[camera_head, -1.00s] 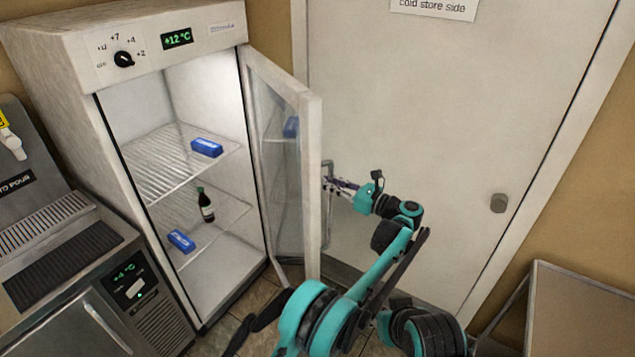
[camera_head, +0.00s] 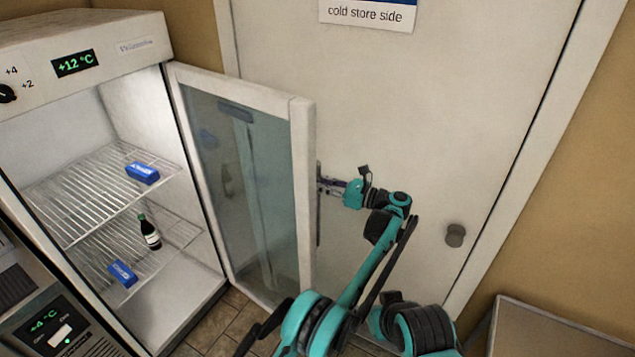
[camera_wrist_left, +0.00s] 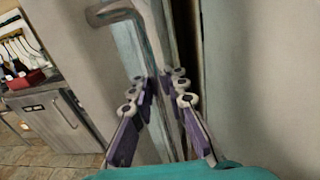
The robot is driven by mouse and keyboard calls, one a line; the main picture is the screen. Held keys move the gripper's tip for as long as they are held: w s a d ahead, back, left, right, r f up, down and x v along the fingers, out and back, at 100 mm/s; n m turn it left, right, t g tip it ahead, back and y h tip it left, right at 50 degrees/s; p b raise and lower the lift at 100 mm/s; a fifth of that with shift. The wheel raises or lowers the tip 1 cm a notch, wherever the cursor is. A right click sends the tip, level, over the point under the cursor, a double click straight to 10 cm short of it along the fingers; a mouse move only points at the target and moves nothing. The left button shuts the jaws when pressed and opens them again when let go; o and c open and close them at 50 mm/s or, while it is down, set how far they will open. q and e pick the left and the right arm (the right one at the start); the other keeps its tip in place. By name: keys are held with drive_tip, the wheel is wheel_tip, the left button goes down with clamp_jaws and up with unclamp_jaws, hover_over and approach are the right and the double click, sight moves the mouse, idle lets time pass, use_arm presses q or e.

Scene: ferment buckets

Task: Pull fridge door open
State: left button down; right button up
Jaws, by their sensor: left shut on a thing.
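The fridge (camera_head: 105,48) stands at the left of the head view with its glass door (camera_head: 303,190) swung wide open. The door's glass pane faces me, and its free edge stands out in front of the white cold store door. My left gripper (camera_head: 327,185) is at the outer side of that free edge, shut on the door handle (camera_head: 318,215). In the left wrist view the handle (camera_wrist_left: 150,38) is a grey bar with a bent end, running down between the fingers of my left gripper (camera_wrist_left: 163,80). My right gripper is not in view.
Inside the lit fridge, blue packs (camera_head: 142,173) and a dark bottle (camera_head: 149,232) rest on wire shelves. The cold store door (camera_head: 430,100) with a round knob (camera_head: 455,235) stands behind. A pale table (camera_head: 560,335) is at lower right.

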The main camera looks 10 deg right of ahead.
use_arm(q)
drive_tip(key=shift+d+f, duration=0.15)
drive_tip(key=shift+d, duration=0.15)
